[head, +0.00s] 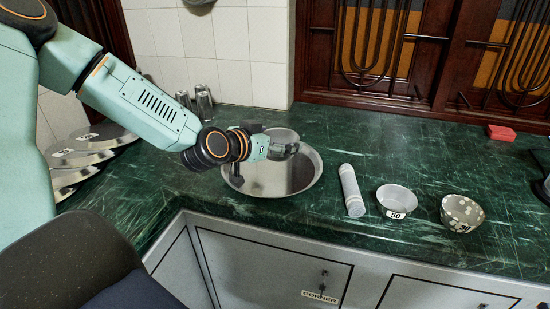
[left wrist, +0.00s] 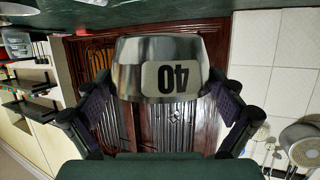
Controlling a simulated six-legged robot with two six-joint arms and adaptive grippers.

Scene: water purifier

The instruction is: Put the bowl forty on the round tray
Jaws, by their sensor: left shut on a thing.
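A shiny metal bowl (head: 287,149) is held in my left gripper (head: 268,147) over the round tray. Its white label reads 40 in the left wrist view (left wrist: 165,50), where the label appears upside down between the two dark finger pads. The round tray (head: 309,186) is a shallow silver metal dish on the green marble counter; the gripper and bowl hide part of its middle and far rim. I cannot tell how high the bowl is above the tray. A dark part at the right edge of the head view may be my right gripper (head: 542,188), mostly cut off.
A white cylinder (head: 351,190), a bowl labelled 50 (head: 397,197) and a speckled bowl (head: 461,210) stand right of the tray. Glasses (head: 204,102) stand behind my left arm. Metal lids or pans (head: 80,155) lean at the left. A red block (head: 504,132) lies at the back right.

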